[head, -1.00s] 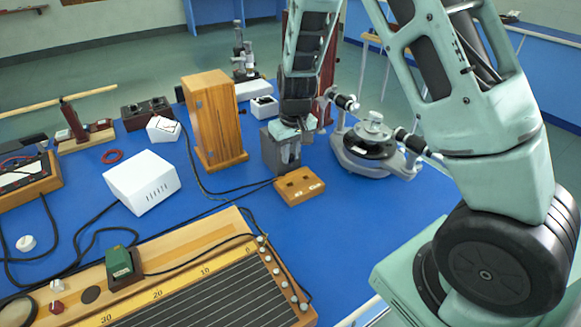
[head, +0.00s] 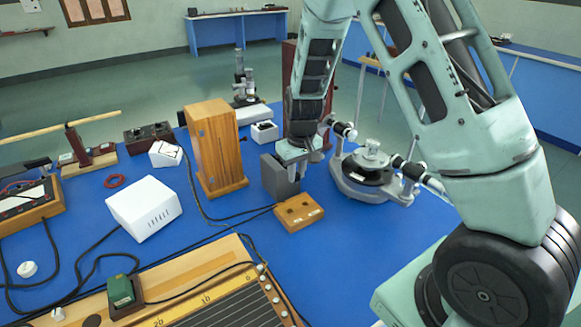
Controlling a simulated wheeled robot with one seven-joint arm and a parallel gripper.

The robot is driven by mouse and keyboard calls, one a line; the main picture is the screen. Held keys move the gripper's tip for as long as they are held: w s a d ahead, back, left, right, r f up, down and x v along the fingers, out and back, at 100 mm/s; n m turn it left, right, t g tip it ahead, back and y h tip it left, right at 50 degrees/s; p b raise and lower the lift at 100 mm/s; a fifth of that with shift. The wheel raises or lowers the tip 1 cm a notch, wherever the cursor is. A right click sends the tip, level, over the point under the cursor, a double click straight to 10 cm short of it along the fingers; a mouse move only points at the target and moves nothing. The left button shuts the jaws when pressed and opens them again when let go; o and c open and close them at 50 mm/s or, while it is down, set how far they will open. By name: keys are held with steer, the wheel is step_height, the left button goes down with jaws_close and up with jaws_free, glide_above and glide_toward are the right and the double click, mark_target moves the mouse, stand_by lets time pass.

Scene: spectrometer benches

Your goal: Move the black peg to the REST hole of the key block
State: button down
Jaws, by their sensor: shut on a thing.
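The key block (head: 299,214) is a small light-wood block on the blue bench, with dark holes in its top and small pale labels. My gripper (head: 293,174) points down just behind and above it, in front of a grey box. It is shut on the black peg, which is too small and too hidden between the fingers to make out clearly. I cannot read which hole is REST.
A grey box (head: 271,177) stands right beside my gripper, with a tall wooden box (head: 215,150) to its left. The round spectrometer (head: 370,165) stands to the right. A white box (head: 145,208) and cables lie left. Blue bench right of the key block is clear.

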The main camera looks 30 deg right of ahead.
steer(key=shift+s+d+f+b, duration=0.1)
steer(key=shift+d+f+b, duration=0.6)
steer(key=shift+f, duration=1.05)
steer(key=shift+w+d+f+b, duration=0.1)
steer(key=shift+d+f+b, duration=0.35)
steer(key=shift+f+b, duration=0.9)
steer(key=shift+s+d+f+b, duration=0.1)
steer(key=shift+d+f+b, duration=0.45)
steer(key=shift+f, duration=1.55)
steer(key=c, duration=1.3)
jaws_free()
steer(key=shift+o, duration=0.2)
step_height(320, 180, up, 17)
steer(key=s, duration=0.2)
steer(key=shift+r, duration=0.15)
